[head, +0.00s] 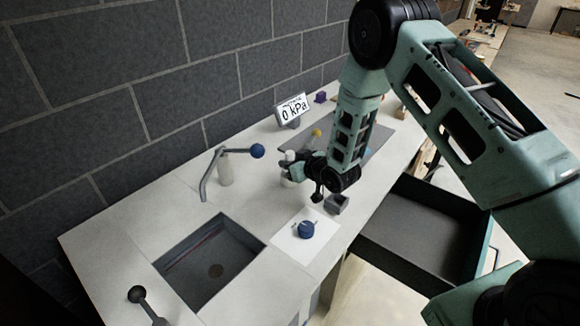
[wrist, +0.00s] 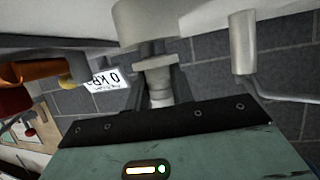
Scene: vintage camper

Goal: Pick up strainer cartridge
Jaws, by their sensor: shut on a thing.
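A pale, stepped cylinder, which looks like the strainer cartridge (wrist: 155,75), sits between the dark fingers of my gripper (wrist: 160,88) in the wrist view. Its wide end is at the top of that picture and its narrow neck is between the fingers. In the head view my gripper (head: 290,168) is low over the counter behind the white sheet, shut on the cartridge, whose pale body (head: 289,182) partly shows. The fingers hide the rest. I cannot tell whether it touches the counter.
The faucet (head: 224,168) with a blue-knobbed lever and the sink (head: 212,262) are to the left. A blue round part (head: 306,229) lies on a white sheet (head: 287,247). A gauge display (head: 292,109) reads 0 kPa at the back. An open drawer (head: 415,238) juts out on the right.

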